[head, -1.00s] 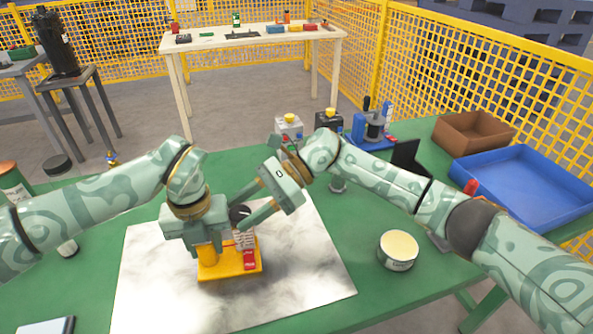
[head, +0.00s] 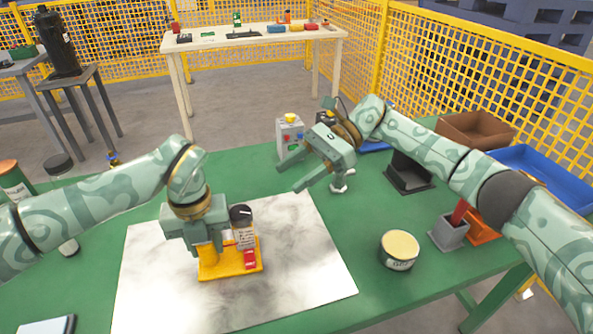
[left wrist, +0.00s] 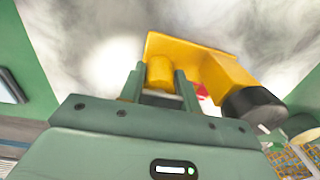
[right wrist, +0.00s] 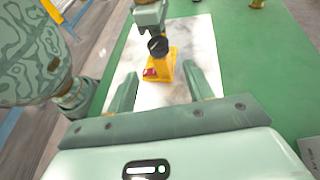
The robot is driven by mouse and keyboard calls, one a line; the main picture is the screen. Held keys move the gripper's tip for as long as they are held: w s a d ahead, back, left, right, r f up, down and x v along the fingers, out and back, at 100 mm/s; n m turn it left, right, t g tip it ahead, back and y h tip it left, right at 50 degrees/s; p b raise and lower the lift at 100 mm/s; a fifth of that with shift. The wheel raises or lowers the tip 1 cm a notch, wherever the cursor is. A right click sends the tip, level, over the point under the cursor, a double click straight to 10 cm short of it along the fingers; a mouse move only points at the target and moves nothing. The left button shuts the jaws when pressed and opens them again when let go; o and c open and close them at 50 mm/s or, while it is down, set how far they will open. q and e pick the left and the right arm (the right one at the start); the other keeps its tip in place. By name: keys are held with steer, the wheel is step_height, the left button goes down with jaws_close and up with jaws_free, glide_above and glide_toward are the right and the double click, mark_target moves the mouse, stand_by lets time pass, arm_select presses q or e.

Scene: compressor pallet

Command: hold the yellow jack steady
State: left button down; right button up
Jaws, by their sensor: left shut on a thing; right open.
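The yellow jack (head: 215,272) stands on the pale metal sheet (head: 310,262). A black round cap (head: 241,213), a white printed tag and a small red part show at its right side. My left gripper (head: 209,249) is shut on the jack from above. In the left wrist view the fingers (left wrist: 159,82) are on either side of a round yellow post of the jack (left wrist: 160,72). My right gripper (head: 292,175) is open and empty, above the table beyond the sheet, apart from the jack. The jack also shows in the right wrist view (right wrist: 172,66).
A grey control box (head: 289,140) with a yellow button stands at the back. A tin (head: 399,252), a grey holder (head: 448,233) and a black stand (head: 408,175) are on the right, with a blue tray (head: 540,170) and brown box (head: 476,130) behind. The sheet's right part is clear.

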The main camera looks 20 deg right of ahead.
steer(key=shift+o, duration=0.2)
steer(key=shift+w+r, duration=0.15)
steer(key=shift+r, duration=0.25)
steer(key=w+a+r+t+y, duration=0.1)
steer(key=a+r+y, duration=0.25)
steer(key=r, duration=0.65)
steer(key=w+a+r+t+y, duration=0.1)
steer(key=a+r+y, duration=0.25)
steer(key=r, duration=0.65)
steer(key=w+r+m+t, duration=0.7)
steer(key=r+m+t, duration=0.5)
steer(key=m, duration=0.5)
steer(key=m+g+h, duration=1.1)
steer(key=m+h, duration=0.5)
steer(key=m, duration=0.6)
glide_toward(244, 211)
steer(key=x, duration=0.8)
steer(key=shift+a+f, duration=0.15)
steer(key=shift+f, duration=0.25)
